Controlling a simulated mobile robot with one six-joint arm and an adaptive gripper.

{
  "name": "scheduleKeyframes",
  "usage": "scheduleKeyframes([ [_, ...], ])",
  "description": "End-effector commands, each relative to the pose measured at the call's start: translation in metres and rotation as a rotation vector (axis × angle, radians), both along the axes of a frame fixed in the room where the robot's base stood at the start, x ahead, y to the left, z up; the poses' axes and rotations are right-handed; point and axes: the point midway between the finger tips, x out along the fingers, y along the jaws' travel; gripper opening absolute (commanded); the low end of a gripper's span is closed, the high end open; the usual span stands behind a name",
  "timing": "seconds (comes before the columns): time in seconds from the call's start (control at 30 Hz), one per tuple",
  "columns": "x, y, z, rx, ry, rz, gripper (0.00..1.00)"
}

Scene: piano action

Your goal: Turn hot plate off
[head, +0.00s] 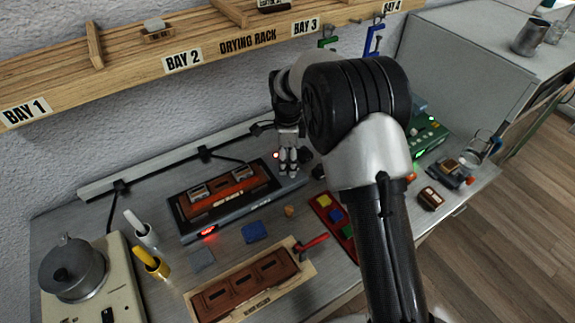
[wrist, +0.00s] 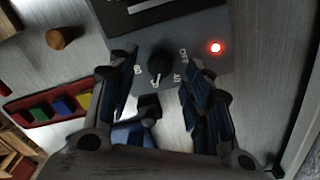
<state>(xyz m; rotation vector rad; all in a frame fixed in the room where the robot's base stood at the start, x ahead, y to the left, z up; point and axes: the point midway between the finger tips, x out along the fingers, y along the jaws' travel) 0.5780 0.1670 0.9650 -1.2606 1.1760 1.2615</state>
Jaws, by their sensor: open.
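The hot plate (head: 188,236) is a grey box with a dark top, a lit red display and a wooden part on it. Its grey control panel (wrist: 205,30) shows in the wrist view, with a lit red lamp (wrist: 216,47). The dark knob (wrist: 157,66) has white markings around it; I cannot read its setting surely. My gripper (head: 289,170) points down over the hot plate's right end. In the wrist view my gripper (wrist: 158,72) is open, one finger on either side of the knob. Contact cannot be made out.
A kettle (head: 75,268) stands on a beige unit at left, beside white and yellow holders. A red tray (head: 330,222) with coloured blocks and a red-handled tool (head: 312,243) lie in front. A wooden drying rack (head: 130,52) runs along the wall behind.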

Motion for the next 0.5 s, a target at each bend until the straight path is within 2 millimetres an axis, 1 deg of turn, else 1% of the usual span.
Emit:
scheduleKeyframes([
  [0.03, -0.0001, 0.0, -0.0068, 0.0, 0.0, 0.0, 0.46],
  [0.17, 0.0, 0.0, -0.0147, 0.0, 0.0, 0.0, 0.46],
  [0.47, 0.0001, 0.0, -0.0159, 0.0, -0.001, 0.0, 0.46],
  [0.5, 0.0001, 0.0, -0.0159, 0.0, -0.001, 0.0, 0.44],
])
